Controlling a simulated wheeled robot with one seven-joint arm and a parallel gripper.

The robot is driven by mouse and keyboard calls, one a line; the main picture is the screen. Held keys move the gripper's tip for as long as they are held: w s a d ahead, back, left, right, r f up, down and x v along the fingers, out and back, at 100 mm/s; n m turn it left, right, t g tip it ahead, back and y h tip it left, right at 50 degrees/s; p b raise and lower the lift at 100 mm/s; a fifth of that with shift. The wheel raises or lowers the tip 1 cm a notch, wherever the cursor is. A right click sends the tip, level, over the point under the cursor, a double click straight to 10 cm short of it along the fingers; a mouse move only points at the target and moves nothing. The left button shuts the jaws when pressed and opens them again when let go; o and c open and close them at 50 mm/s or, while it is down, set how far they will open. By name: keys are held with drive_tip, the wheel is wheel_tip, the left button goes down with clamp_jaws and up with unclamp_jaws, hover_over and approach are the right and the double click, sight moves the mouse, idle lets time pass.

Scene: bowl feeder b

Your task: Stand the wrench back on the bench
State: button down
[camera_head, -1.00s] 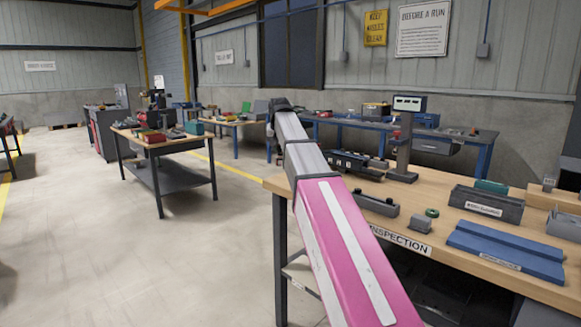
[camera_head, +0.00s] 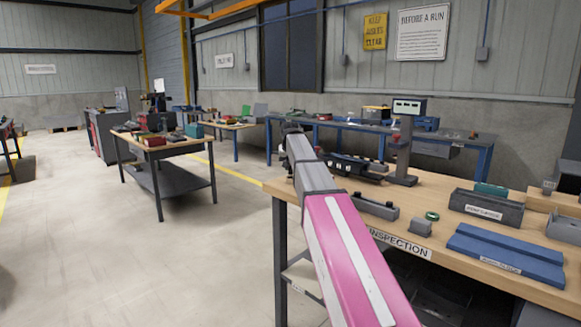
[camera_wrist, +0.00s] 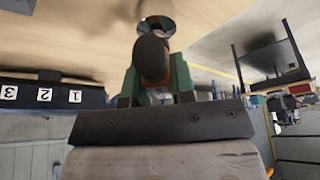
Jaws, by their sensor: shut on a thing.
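My gripper (camera_wrist: 154,76) shows in the wrist view with its two green-sided fingers shut on a dark, round-ended thing, which I take to be the wrench (camera_wrist: 151,58). Its rounded dark end faces the camera, and a ring-like metal part shows beyond it, over a blurred tan surface. The rest of the wrench is hidden behind that end. In the head view my pink and grey arm hides most of the gripper, which is near the left back corner of the inspection bench (camera_head: 455,215). I cannot tell whether the wrench touches the bench.
A dark block numbered 1, 2, 3 (camera_wrist: 45,96) stands close by at left in the wrist view. On the bench are a grey stand with a display (camera_head: 405,140), a grey bin (camera_head: 486,208), a blue tray (camera_head: 505,252) and a green ring (camera_head: 432,216). The bench's front middle has bare room.

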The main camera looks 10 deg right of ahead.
drive_tip(key=c, duration=1)
unclamp_jaws()
drive_tip(key=shift+f, duration=0.1)
drive_tip(key=shift+o, duration=0.2)
drive_tip(key=v, duration=1.2)
